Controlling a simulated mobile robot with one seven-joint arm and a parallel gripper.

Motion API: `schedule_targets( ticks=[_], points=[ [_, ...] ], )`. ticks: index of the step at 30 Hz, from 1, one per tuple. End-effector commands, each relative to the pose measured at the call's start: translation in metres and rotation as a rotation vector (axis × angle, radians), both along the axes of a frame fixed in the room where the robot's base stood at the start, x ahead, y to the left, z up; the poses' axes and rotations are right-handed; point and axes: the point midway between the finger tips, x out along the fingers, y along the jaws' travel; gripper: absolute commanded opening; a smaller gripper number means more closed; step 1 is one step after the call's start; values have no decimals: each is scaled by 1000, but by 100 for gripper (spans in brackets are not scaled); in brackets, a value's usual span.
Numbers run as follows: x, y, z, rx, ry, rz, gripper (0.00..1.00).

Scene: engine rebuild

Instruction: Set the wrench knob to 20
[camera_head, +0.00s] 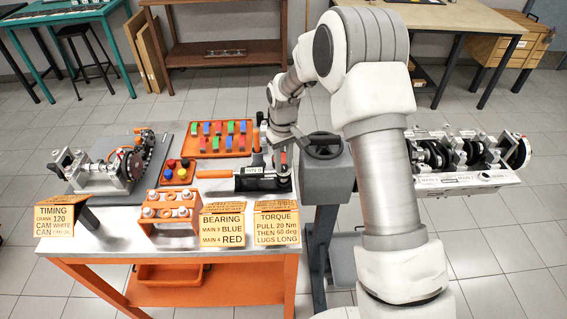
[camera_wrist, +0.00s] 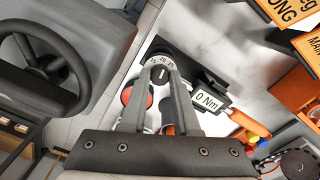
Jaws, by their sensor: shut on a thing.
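The torque wrench lies on the workbench in the head view, with its orange handle (camera_head: 214,174) to the left and dark body (camera_head: 262,182) to the right. My gripper (camera_head: 282,160) points down at its right end and hides the knob there. In the wrist view, the round knob (camera_wrist: 162,62) has a pale dial face with small numbers; they seem to include 15, 20 and 25, and I cannot tell the exact setting. My gripper (camera_wrist: 161,80) is shut on the knob, a finger on each side. The wrench's display (camera_wrist: 210,100) reads 0 Nm.
A torque sign (camera_head: 277,224) says pull 20 Nm, then 60 deg.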

Motion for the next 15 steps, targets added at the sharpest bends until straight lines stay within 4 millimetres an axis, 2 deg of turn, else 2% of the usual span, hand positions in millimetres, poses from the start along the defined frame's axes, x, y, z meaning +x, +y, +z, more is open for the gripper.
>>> schedule_targets(
  ticks=[6, 15],
  points=[
    [0, -1, 0, -1, 0, 95, 0],
    [0, 0, 0, 1, -1, 140, 0]
  ],
)
